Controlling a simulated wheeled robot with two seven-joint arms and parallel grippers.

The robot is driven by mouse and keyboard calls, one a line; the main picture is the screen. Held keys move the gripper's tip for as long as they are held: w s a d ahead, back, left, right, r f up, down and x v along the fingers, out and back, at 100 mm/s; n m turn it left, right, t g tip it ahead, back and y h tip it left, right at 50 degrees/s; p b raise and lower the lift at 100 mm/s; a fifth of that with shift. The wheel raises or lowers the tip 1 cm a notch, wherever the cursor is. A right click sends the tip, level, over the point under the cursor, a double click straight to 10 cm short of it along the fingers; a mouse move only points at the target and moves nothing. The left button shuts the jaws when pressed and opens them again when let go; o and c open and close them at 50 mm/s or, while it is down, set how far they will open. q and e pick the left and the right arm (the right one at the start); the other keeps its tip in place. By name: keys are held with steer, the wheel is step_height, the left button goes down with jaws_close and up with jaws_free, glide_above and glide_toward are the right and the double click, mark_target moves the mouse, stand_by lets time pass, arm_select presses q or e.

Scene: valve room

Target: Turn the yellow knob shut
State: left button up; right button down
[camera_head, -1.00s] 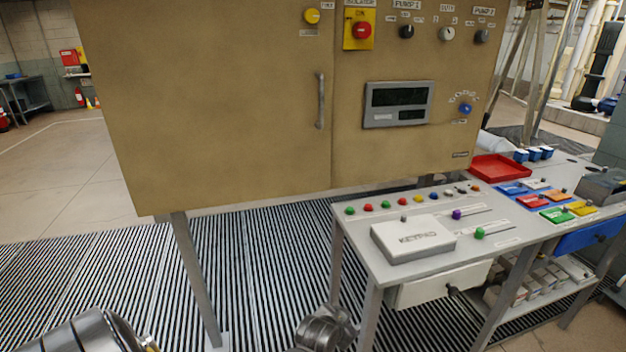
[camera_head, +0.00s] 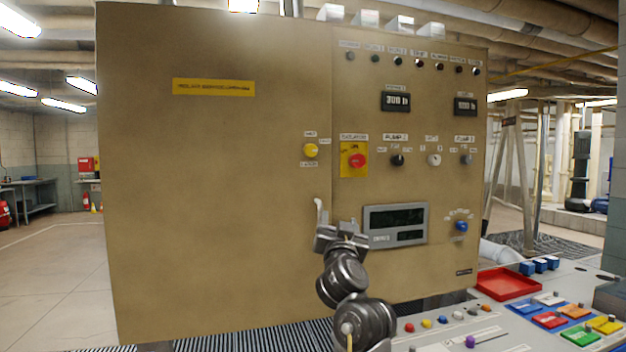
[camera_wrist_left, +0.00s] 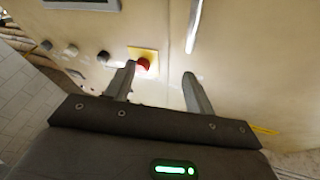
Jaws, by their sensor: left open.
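The yellow knob (camera_head: 311,150) is on the tan cabinet's front, left of a red knob on a yellow plate (camera_head: 345,171). My left gripper (camera_head: 343,232) is below and slightly right of the yellow knob, in front of the cabinet, apart from the knob. In the left wrist view, its two fingers (camera_wrist_left: 158,76) are spread with nothing between them. The red knob (camera_wrist_left: 144,65) shows near one fingertip there. I cannot make out the yellow knob in that view; a finger may cover it. My right gripper is out of view.
The door handle (camera_head: 319,208) is close to my left gripper and partly hidden by it. A grey display panel (camera_head: 376,239) and several small knobs are to the right. A control desk with a red tray (camera_head: 483,285) stands at lower right.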

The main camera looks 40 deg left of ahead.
mark_target(311, 152)
arm_select(q)
steer(key=s+a+r+n+g+y, duration=0.1)
steer(key=s+r+n+g+y, duration=0.1)
steer(key=r, duration=0.4)
steer(key=s+a+r+n+g+y, duration=0.1)
steer(key=s+a+r+n+y, duration=0.15)
steer(key=r, duration=0.35)
steer(key=shift+m, duration=0.25)
steer(key=p+x, duration=0.1)
steer(key=x, duration=0.2)
steer(key=p+x, duration=0.1)
steer(key=x, duration=0.2)
steer(key=p+x, duration=0.1)
steer(key=x, duration=0.3)
steer(key=shift+w+d+r+p, duration=0.25)
steer(key=shift+d+r+p, duration=0.05)
steer(key=shift+d+p, duration=0.15)
steer(key=shift+w+a, duration=0.4)
steer(key=shift+a, duration=0.05)
steer(key=c, duration=1)
